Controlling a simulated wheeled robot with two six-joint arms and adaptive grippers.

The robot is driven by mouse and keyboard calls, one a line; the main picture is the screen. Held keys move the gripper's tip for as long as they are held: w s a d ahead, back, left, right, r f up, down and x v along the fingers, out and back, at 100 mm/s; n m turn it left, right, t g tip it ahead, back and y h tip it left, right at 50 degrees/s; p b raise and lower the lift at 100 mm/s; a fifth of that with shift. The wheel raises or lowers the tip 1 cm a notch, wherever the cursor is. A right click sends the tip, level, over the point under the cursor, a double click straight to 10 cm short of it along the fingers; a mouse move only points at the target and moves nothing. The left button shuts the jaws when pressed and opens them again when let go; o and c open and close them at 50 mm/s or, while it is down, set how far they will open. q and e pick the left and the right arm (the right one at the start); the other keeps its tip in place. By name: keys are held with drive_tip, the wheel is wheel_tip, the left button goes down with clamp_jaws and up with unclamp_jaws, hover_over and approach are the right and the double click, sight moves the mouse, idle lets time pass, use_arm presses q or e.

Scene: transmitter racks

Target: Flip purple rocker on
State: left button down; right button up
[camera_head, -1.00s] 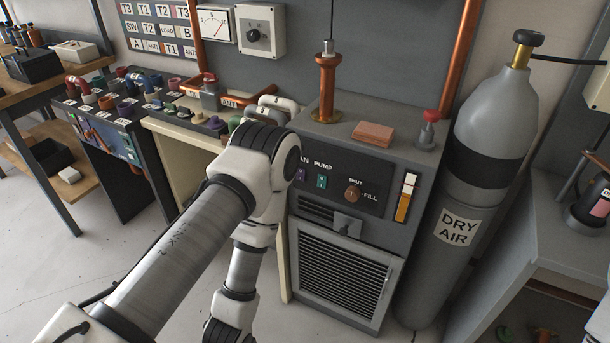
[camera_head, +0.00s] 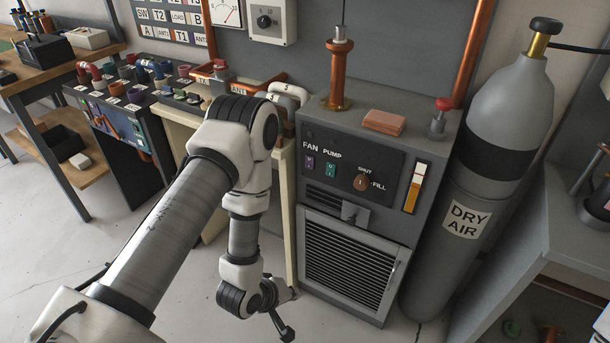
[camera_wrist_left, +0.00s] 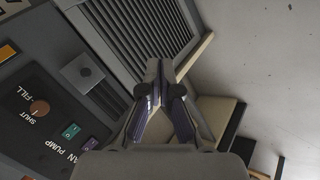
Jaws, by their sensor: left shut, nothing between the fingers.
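The purple rocker (camera_head: 310,162) sits under the FAN label on the dark control panel (camera_head: 345,143) of the grey cabinet. The teal rocker (camera_head: 331,170) under PUMP is just to its right. My left gripper (camera_head: 287,334) is shut and empty, low in front of the cabinet and well below the panel. In the left wrist view the shut fingers (camera_wrist_left: 163,88) point toward the cabinet's lower side and floor, with the teal rocker (camera_wrist_left: 71,131) at lower left. My right gripper is not in view.
A round SHUT/FILL knob (camera_head: 361,183) is right of the rockers. A small latch block (camera_head: 355,211) and louvred grille (camera_head: 345,258) lie below the panel. A DRY AIR cylinder (camera_head: 462,220) stands close on the right. A cream bench (camera_head: 181,124) is at left.

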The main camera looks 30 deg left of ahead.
sight(309, 167)
use_arm(q)
drive_tip(key=w+a+r+n+t+b, duration=0.3)
drive_tip(key=w+a+r, duration=0.3)
drive_tip(key=w, duration=0.2)
drive_tip(key=w+a+r+n+t+y+b, duration=0.1)
drive_tip(key=w+a+r+n+t+b, duration=0.2)
drive_tip(key=w+a+r+t, duration=0.3)
drive_tip(key=w+a+r+n, duration=0.1)
drive_tip(key=w, duration=0.1)
drive_tip(key=shift+w+a, duration=0.2)
drive_tip(key=shift+w, duration=0.15)
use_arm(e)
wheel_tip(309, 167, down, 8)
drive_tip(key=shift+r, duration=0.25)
use_arm(q)
drive_tip(key=w, duration=0.4)
drive_tip(key=w+f, duration=0.1)
drive_tip(key=w, duration=0.8)
drive_tip(key=shift+w+d+f, duration=0.25)
drive_tip(key=shift+w+f, duration=0.15)
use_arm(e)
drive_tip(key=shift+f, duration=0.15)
